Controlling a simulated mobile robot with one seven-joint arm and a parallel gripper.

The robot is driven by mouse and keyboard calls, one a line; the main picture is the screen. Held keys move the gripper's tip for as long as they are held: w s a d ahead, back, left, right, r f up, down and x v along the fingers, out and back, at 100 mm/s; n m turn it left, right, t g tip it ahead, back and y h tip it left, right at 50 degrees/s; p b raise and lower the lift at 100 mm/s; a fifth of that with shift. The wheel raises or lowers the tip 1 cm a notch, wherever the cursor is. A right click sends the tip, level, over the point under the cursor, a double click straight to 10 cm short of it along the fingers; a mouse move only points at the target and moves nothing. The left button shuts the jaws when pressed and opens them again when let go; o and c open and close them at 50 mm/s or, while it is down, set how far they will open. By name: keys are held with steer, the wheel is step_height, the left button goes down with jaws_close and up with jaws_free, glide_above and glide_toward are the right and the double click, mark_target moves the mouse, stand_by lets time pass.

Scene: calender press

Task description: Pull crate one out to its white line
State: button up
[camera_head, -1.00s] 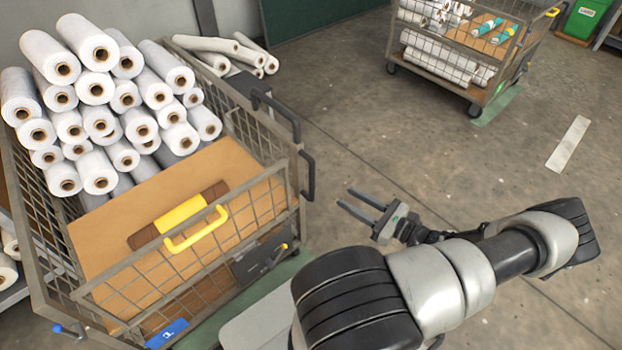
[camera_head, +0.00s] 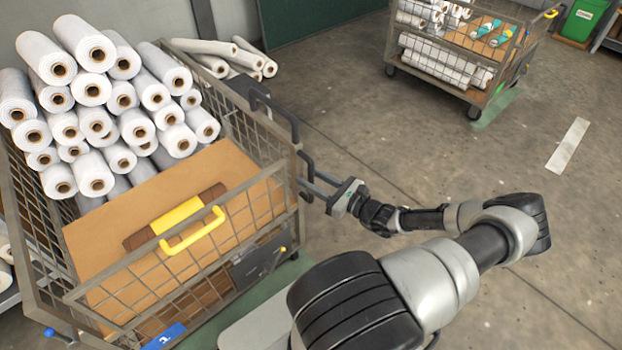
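The near crate (camera_head: 252,188) is a wire-mesh cage cart loaded with several white rolls, on the left. Its blue front tag (camera_head: 165,336) is not readable enough to tell its number. It has a yellow front handle (camera_head: 193,232) and dark bar handles on its right side. My gripper (camera_head: 311,182) is at the nearer dark handle (camera_head: 306,164), fingers apart and pointing left. Whether the fingers touch or straddle the bar, I cannot tell. A white line (camera_head: 568,145) lies on the floor at the right, nearer a second mesh cart (camera_head: 460,88).
A yellow-and-brown roll (camera_head: 176,214) lies on the near crate's brown board. Loose white rolls (camera_head: 222,55) lie behind it. A green bin (camera_head: 583,20) stands at the far right. The concrete floor (camera_head: 420,135) between the carts is clear.

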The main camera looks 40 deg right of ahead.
jaws_close()
steer(key=shift+s, duration=0.1)
